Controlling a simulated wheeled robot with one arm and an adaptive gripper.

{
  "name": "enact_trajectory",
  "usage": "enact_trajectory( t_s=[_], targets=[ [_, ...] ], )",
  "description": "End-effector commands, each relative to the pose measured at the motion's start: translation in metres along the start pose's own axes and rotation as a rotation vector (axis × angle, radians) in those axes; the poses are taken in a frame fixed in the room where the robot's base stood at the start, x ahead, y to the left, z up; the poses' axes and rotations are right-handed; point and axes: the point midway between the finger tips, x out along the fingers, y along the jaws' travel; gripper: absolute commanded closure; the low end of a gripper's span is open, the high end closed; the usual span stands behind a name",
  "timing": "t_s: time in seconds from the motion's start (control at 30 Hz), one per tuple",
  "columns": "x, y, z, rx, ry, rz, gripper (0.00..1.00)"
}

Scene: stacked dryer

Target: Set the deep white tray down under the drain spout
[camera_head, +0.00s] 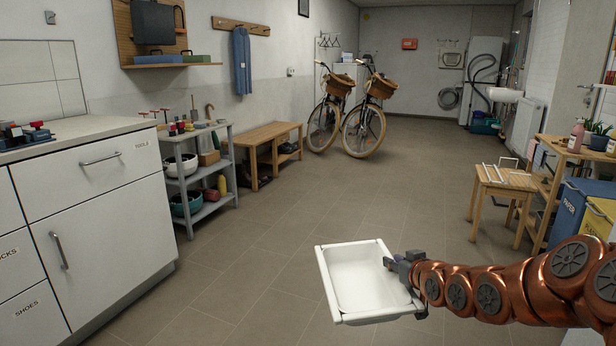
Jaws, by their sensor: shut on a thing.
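The deep white tray (362,266) is in the lower middle of the head view, held out in front of me above the tiled floor. It looks roughly level and empty. My gripper (398,266) is shut on the tray's right side wall. The fingertips are small and partly hidden by the rim. I cannot make out a drain spout for certain. A stacked white appliance with a grey hose (484,68) stands at the far back right, too small to show details.
A white cabinet (110,205) stands at the left, with a grey shelf cart (205,170) beyond it. Two bicycles (352,125) stand mid-room by a wooden bench (265,140). A small wooden stool (503,182) and bins (582,205) line the right. The floor between is open.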

Motion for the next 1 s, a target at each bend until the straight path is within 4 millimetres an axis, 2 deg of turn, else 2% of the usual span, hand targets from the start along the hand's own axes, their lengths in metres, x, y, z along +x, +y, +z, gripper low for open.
enact_trajectory(
  t_s=[0.1,0.33,0.63,1.0],
  targets=[
    [-0.014,-0.019,-0.015,-0.009,0.003,-0.018,1.00],
    [-0.036,-0.047,-0.037,-0.021,0.006,-0.048,1.00],
    [-0.053,-0.045,-0.080,-0.018,0.002,-0.045,1.00],
    [-0.079,-0.044,-0.142,-0.018,0.001,-0.045,1.00]
  ],
)
